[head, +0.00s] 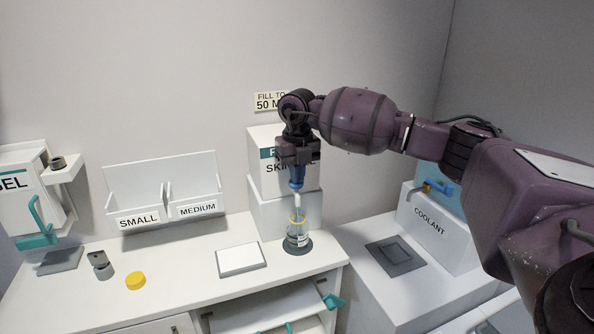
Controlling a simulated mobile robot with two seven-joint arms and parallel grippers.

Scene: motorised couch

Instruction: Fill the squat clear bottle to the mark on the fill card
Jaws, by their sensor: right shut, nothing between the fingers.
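The squat clear bottle (298,240) stands upright on a dark round pad at the counter's right end, with a yellow ring at its neck. Its liquid level is too small to tell. The fill card (266,101) on the back wall reads "FILL TO 50 M", its right end hidden by my arm. A white dispenser (283,205) stands behind the bottle, its label partly covered. My right gripper (297,183) is shut, pointing down above the bottle in front of the dispenser. Blue and whitish parts show between gripper and bottle; I cannot tell contact. My left gripper is out of view.
A yellow cap (135,280) and a small grey fitting (101,265) lie on the counter. A white tile (241,260) lies left of the bottle. SMALL and MEDIUM bins (165,190) stand behind. An open drawer (270,308) juts out below. A COOLANT unit (428,226) stands right.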

